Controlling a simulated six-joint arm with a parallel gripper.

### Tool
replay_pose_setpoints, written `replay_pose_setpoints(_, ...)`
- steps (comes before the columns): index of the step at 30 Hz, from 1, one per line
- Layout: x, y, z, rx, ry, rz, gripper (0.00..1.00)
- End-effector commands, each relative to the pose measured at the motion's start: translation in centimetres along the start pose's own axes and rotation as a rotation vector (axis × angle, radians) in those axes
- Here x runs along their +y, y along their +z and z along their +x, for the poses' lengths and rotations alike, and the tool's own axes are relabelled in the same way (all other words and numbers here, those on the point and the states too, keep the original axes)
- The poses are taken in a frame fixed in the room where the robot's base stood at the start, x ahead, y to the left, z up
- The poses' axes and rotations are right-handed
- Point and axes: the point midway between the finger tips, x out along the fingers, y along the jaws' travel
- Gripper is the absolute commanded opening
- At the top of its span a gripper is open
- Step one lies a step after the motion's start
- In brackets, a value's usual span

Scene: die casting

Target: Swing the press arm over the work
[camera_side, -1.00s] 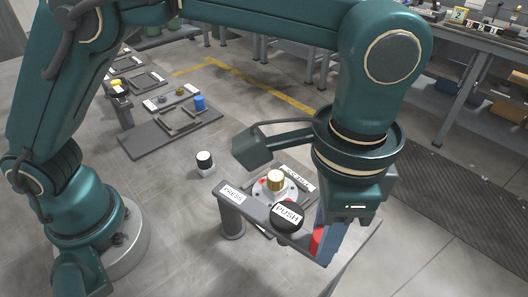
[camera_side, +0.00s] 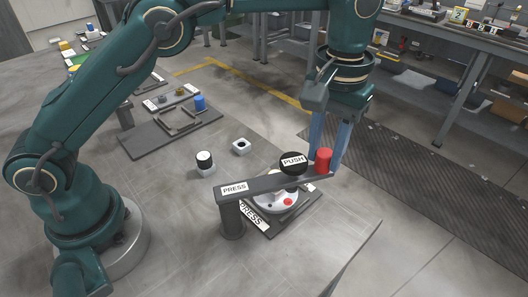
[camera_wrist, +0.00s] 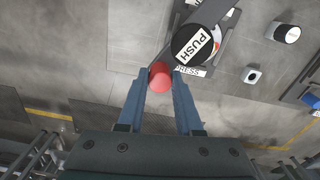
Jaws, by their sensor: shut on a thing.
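The press arm (camera_side: 264,184) is a grey bar on an upright post (camera_side: 232,220), labelled PRESS, with a black PUSH knob (camera_side: 293,163) on top. It lies across above the work, a white round piece (camera_side: 270,203) with red spots on a dark plate. A red handle (camera_side: 324,160) stands at the bar's free end. My gripper (camera_side: 328,162) is shut on this handle, with a blue finger on either side. The wrist view shows the red handle (camera_wrist: 160,76) between the fingertips and the PUSH knob (camera_wrist: 197,45) just beyond.
A dark tray (camera_side: 150,140) with a blue cylinder (camera_side: 199,103) lies farther back left. The table's front right is clear.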

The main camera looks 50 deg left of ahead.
Motion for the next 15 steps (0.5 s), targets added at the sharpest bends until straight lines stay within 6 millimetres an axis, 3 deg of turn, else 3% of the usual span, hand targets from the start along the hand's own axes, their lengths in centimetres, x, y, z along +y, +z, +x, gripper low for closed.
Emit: replay_pose_setpoints(15,-5.5,-2.4,-0.2,0.006,0.004,-0.379,0.00)
